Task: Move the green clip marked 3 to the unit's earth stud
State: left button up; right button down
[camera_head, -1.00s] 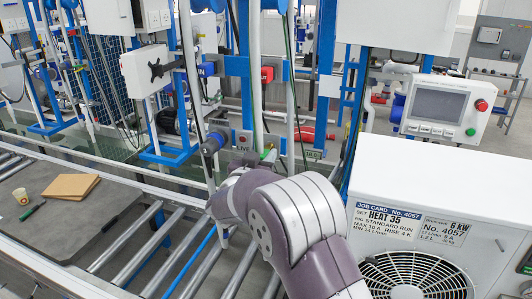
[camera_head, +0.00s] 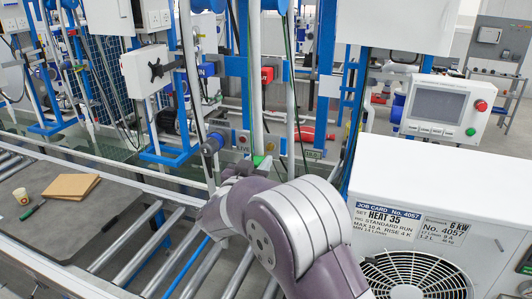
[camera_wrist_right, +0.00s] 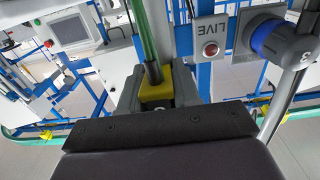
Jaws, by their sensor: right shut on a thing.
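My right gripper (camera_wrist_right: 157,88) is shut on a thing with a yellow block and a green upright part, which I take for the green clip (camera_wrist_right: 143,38). No number 3 is readable on it. In the head view a small green bit (camera_head: 258,160) shows at the end of my right arm, whose forearm hides most of the gripper. The white unit (camera_head: 450,175) with a job card and a fan grille stands at the right. I cannot make out its earth stud. My left gripper is not in view.
A panel marked LIVE with a red lamp (camera_wrist_right: 210,49) and a blue-collared connector (camera_wrist_right: 272,40) are close to my right gripper. A roller conveyor (camera_head: 130,255) runs below. A grey board (camera_head: 35,235) bears a cup, brown card and a green pen. A control box (camera_head: 445,107) stands behind the unit.

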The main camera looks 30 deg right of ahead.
jog(key=shift+f, duration=0.1)
jog(key=a+f+n+t+y+b, duration=0.2)
jog(key=a+f+n+y+b, duration=0.1)
jog(key=f, duration=0.9)
jog(key=a+f+n+t+y+b, duration=0.2)
jog(key=a+f+t+y+b, duration=0.1)
jog(key=f, duration=0.9)
jog(key=s+a+f+n+y+b, duration=0.1)
jog(key=s+a+f+y, duration=0.1)
jog(key=f, duration=0.2)
jog(key=s+a+f+n+t+y+b, duration=0.1)
jog(key=s+a+f+n+y, duration=0.1)
jog(key=f, duration=0.3)
jog(key=s+a+f+n+y, duration=0.2)
jog(key=a+f+y, duration=0.1)
jog(key=f, duration=0.2)
jog(key=shift+s+y+b, duration=0.2)
jog(key=shift+y+b, duration=0.2)
